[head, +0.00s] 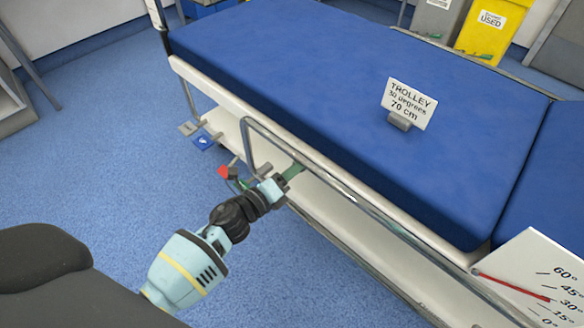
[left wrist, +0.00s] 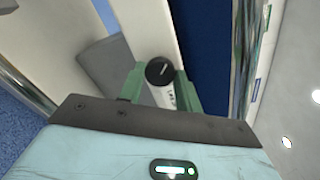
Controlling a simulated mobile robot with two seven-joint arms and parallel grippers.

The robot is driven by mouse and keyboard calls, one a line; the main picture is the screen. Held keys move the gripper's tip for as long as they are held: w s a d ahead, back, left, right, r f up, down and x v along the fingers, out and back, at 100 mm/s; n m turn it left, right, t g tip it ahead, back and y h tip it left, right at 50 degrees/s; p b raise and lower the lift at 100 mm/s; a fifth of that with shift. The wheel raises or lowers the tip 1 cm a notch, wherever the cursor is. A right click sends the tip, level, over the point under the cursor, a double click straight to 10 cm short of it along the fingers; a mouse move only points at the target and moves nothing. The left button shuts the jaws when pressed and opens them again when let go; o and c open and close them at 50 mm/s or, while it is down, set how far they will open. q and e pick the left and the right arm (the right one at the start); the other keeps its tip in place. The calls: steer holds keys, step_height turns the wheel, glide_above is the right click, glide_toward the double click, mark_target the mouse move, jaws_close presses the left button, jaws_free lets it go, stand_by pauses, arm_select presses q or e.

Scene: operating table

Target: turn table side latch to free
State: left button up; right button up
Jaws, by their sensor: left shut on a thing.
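The operating table has a blue mattress (head: 330,80) and a metal side rail (head: 345,185) along its near edge. My left gripper (head: 293,171) reaches in at this side, by the rail, with its green fingertips at the white underside. In the left wrist view, the green fingers (left wrist: 160,92) are shut on a round latch knob (left wrist: 160,71) with a black cap, a pale line on the cap and a white shaft. The fingers stand on either side of it. The knob is hidden in the head view. My right gripper is not in view.
A red knob (head: 223,171) on a dark block sits left of my gripper. Blue (head: 203,141) and grey (head: 188,128) pedals lie beyond it. A trolley sign (head: 408,104) stands on the mattress, and an angle scale (head: 540,280) is at right. The blue floor at left is clear.

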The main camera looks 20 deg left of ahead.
arm_select(q)
steer(key=n+p, duration=0.2)
steer(key=n, duration=0.6)
steer(key=shift+n+p, duration=0.3)
steer(key=shift+p, duration=0.05)
stand_by(0.4)
steer(key=o, duration=0.9)
steer(key=shift+o, duration=0.3)
